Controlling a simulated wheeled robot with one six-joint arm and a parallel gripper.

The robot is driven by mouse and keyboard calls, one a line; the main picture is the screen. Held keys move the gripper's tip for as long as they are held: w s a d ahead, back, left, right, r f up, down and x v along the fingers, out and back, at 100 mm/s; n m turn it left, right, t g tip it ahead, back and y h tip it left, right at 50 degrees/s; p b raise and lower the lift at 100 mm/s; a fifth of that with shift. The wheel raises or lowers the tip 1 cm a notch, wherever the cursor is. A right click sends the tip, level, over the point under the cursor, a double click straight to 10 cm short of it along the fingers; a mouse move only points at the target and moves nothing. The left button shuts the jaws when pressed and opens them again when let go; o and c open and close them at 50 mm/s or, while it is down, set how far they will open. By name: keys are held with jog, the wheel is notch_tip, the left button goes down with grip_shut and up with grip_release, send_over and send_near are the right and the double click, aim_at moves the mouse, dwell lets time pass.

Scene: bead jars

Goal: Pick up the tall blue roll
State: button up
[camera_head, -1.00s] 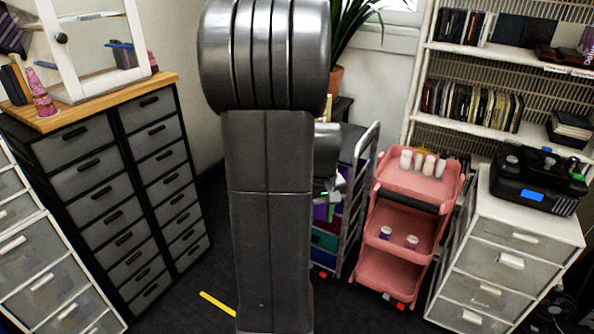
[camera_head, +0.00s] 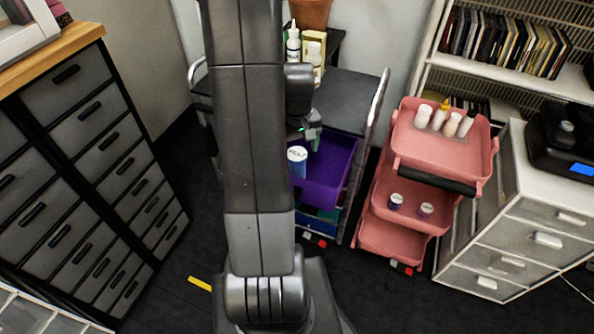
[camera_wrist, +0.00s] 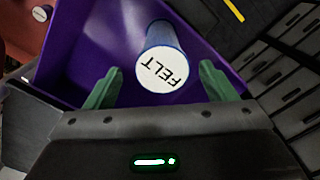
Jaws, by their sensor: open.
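The tall blue roll (camera_wrist: 162,68) shows in the wrist view with its white end marked FELT toward the camera. It stands in a purple drawer (camera_wrist: 105,60). In the head view the roll (camera_head: 297,160) is partly hidden behind my arm, and the purple drawer (camera_head: 329,172) is in the dark trolley. My gripper (camera_wrist: 160,88) is open, its green fingers on either side of and nearer the camera than the roll. In the head view my gripper (camera_head: 308,130) is just above the roll and mostly hidden.
A pink cart (camera_head: 440,170) with bottles on top and two small jars (camera_head: 426,209) below stands right of the trolley. Bottles (camera_head: 293,45) stand on the trolley's top (camera_head: 345,100). Grey drawers (camera_head: 90,130) are at left, white drawers (camera_head: 515,225) at right. Dark floor is open in front.

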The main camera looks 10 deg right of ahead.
aim_at(297, 171)
jog(key=shift+a+f, duration=0.1)
jog(key=shift+f, duration=2.3)
jog(key=c, duration=1.1)
